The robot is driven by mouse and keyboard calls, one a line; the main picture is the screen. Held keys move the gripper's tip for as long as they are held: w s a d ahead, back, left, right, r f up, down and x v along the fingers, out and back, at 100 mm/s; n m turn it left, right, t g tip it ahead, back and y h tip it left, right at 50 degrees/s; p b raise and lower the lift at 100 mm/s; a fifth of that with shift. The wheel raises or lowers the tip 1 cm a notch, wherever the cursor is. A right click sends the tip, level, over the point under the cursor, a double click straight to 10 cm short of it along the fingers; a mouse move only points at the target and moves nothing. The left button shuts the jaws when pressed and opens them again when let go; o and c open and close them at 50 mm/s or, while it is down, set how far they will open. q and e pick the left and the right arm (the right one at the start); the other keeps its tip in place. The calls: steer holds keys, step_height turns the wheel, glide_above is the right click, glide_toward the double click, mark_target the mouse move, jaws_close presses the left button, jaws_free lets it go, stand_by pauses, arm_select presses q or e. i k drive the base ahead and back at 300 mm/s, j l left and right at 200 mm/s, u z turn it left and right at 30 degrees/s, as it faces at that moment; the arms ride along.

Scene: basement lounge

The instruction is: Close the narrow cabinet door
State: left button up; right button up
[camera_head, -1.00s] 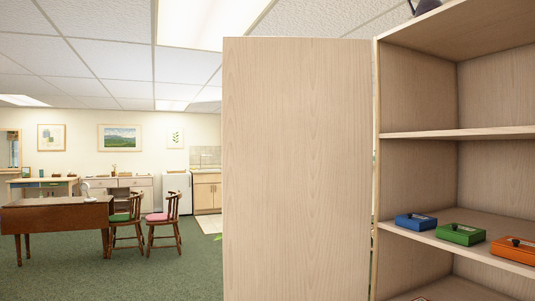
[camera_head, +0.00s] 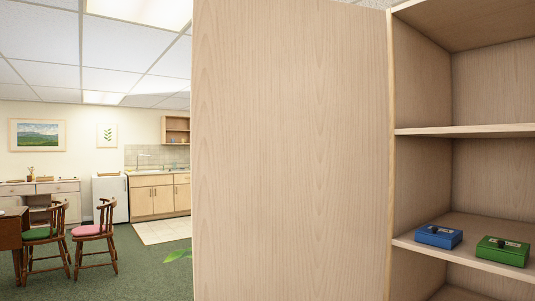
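The narrow cabinet door (camera_head: 290,160) is a tall, light wood panel. It stands wide open in the middle of the head view, beside the left edge of the cabinet (camera_head: 391,180). The cabinet's open front shows at the right, with its shelves and interior in sight. The door's top left corner and lower part run out of the picture. Neither of my grippers shows in the view.
A blue box (camera_head: 438,236) and a green box (camera_head: 502,251) stand on a cabinet shelf. At the left are two chairs (camera_head: 95,238) and part of a table (camera_head: 12,240). A plant leaf (camera_head: 178,256) shows beside the door. Green carpet (camera_head: 150,275) is clear between chairs and door.

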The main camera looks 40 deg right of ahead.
mark_target(290, 113)
steer(key=i+u, duration=0.2)
steer(key=i, duration=0.9)
steer(key=i+j+z, duration=0.1)
steer(key=i+z, duration=0.35)
steer(key=i+j+z, duration=0.25)
steer(key=z, duration=0.15)
steer(key=i+z, duration=0.15)
steer(key=z, duration=0.25)
steer(key=i+j+z, duration=0.1)
steer(key=z, duration=0.35)
steer(key=i+j+z, duration=0.15)
steer(key=z, duration=0.25)
steer(key=j+z, duration=0.25)
steer(key=z, duration=0.2)
steer(key=i+j+z, duration=0.1)
steer(key=z, duration=0.3)
steer(key=i+j+z, duration=0.1)
steer(key=j+z, duration=0.2)
steer(key=z, duration=0.15)
steer(key=i+j+z, duration=0.1)
steer(key=j+z, duration=0.2)
steer(key=z, duration=0.15)
steer(key=j+z, duration=0.25)
steer(key=i+j+z, duration=0.1)
steer(key=j+z, duration=0.15)
steer(key=j, duration=0.1)
